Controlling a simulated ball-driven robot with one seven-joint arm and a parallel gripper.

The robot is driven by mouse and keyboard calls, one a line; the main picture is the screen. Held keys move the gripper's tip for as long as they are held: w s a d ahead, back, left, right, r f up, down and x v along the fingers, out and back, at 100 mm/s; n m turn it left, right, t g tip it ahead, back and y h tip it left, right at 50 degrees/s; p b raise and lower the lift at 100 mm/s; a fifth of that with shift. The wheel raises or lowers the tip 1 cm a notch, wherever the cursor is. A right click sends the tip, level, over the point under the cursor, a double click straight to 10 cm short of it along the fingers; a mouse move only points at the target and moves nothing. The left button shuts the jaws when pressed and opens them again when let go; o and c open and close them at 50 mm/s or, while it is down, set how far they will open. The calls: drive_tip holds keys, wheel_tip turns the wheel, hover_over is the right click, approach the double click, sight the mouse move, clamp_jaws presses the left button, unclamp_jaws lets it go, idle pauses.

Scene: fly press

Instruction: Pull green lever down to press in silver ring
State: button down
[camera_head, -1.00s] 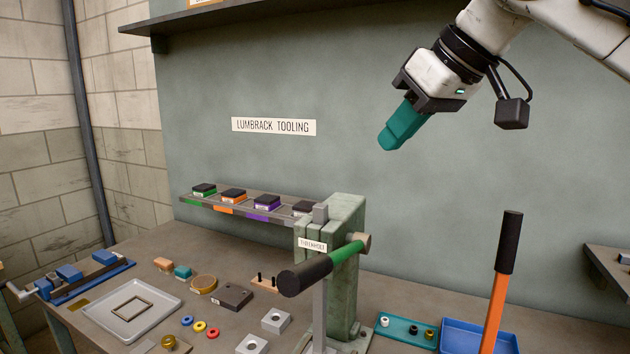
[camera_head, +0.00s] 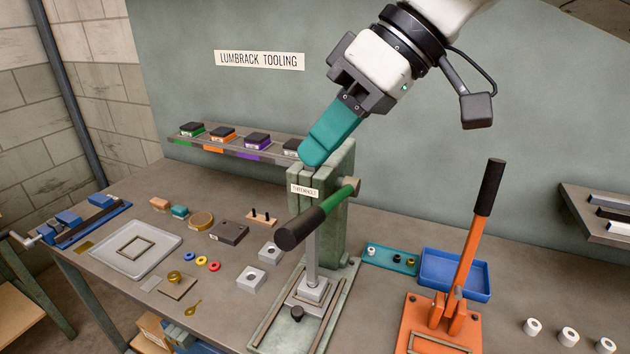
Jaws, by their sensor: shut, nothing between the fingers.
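The green press (camera_head: 334,215) stands upright on the bench with its ram column (camera_head: 312,255) down over a small block on its base. Its green lever (camera_head: 335,201) with a black grip (camera_head: 297,231) sticks out toward me, its grip end a little lower than its pivot. My gripper (camera_head: 311,158) has teal fingers, shut and empty, and shows over the top of the press, above the lever. I cannot tell whether it touches the press. On the teal strip (camera_head: 393,259) sit a silver-white ring (camera_head: 371,250), a black one and a brass one.
An orange press (camera_head: 440,320) with an upright black-gripped lever (camera_head: 478,220) stands right of the green press. A blue tray (camera_head: 438,270) sits behind it. Metal blocks (camera_head: 252,279), coloured rings and a grey tray (camera_head: 120,262) lie left.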

sight(315, 220)
drive_tip(key=f, duration=0.2)
drive_tip(key=s+f, duration=0.1)
drive_tip(key=shift+a+f+p, duration=0.3)
drive_tip(key=shift+a+f, duration=0.05)
drive_tip(key=shift+a, duration=0.05)
drive_tip(key=shift+s+f, duration=0.25)
drive_tip(key=shift+f, duration=0.5)
wheel_tip(315, 220, down, 9)
drive_tip(key=s+n+t+h+b, duration=0.1)
drive_tip(key=s+t+b, duration=0.1)
drive_tip(key=b, duration=0.9)
drive_tip(key=shift+s+a+t+h, duration=0.35)
drive_tip(key=shift+a+t, duration=0.1)
drive_tip(key=shift+t, duration=0.45)
drive_tip(key=shift+r, duration=0.1)
